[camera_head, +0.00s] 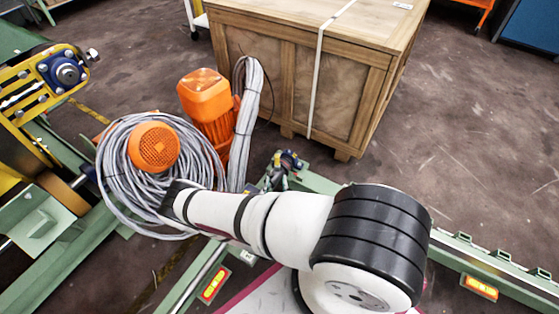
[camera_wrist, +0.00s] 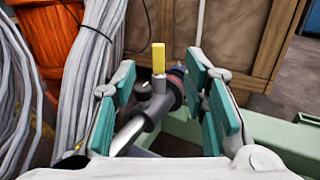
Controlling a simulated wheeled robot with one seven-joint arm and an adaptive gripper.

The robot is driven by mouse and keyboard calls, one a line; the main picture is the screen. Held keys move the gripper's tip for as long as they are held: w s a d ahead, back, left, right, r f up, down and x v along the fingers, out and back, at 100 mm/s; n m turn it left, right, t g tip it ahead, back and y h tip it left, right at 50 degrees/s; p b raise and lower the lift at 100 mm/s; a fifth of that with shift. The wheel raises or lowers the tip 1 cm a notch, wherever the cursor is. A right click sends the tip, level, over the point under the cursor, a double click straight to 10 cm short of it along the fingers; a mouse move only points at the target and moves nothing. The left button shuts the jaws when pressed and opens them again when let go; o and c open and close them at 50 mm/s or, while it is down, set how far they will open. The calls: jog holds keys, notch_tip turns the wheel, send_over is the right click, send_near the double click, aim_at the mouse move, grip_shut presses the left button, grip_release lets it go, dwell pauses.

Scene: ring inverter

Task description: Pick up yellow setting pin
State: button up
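The yellow setting pin (camera_wrist: 158,58) is a short upright yellow piece on top of a grey pipe fitting (camera_wrist: 152,104) in the wrist view. A dark round part with some red and blue joins the fitting at its right. My gripper (camera_wrist: 159,80) is open, with teal-padded fingers to the left and right of the fitting. The pin shows between the fingertips, and nothing is clamped. I cannot tell how far beyond the fingertips the pin is. In the head view my arm covers most of this spot, and I cannot make out the pin clearly.
A wooden crate (camera_head: 290,75) stands behind the fitting. Grey cable coils (camera_head: 115,185) and an orange motor (camera_head: 203,95) are close on the left. A green frame beam (camera_head: 320,184) runs beside the fitting toward the right. Open floor (camera_head: 455,110) lies right of the crate.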

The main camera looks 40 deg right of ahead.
aim_at(277, 159)
jog(key=shift+n+y, duration=0.3)
jog(key=x, duration=0.2)
jog(key=b+x, duration=0.1)
jog(key=x, duration=0.2)
jog(key=f+b+x, duration=0.1)
jog(key=x, duration=0.2)
jog(key=shift+d, duration=0.3)
jog(key=shift+b+x, duration=1.25)
jog(key=shift+x, duration=1.35)
jog(key=shift+w+a, duration=0.15)
jog(key=shift+a, duration=0.05)
grip_shut()
